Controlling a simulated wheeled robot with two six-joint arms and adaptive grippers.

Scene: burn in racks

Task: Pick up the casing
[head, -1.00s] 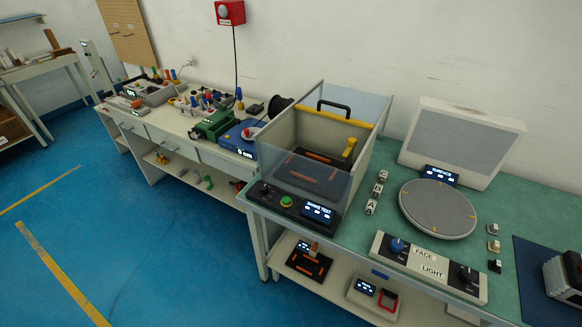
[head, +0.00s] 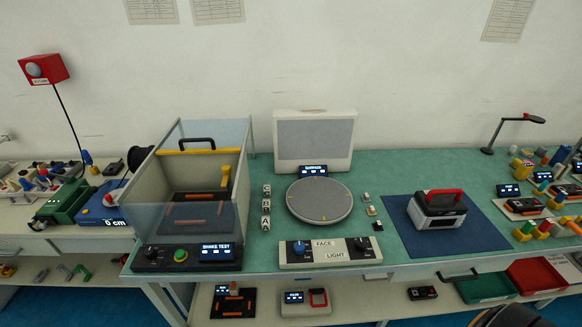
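What looks like the casing (head: 437,211) is a light grey and black box with a red handle on top. It sits upright on a dark blue mat (head: 482,243) on the green bench, right of centre in the head view. Nothing touches it from above. Neither of my grippers shows in the head view.
A round grey turntable (head: 319,200) and a FACE/LIGHT control panel (head: 327,252) are left of the mat. A clear-walled shake-test box (head: 196,188) stands further left. Several colourful parts crowd the bench to the right. Green (head: 485,289) and red (head: 537,276) trays sit below the front edge.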

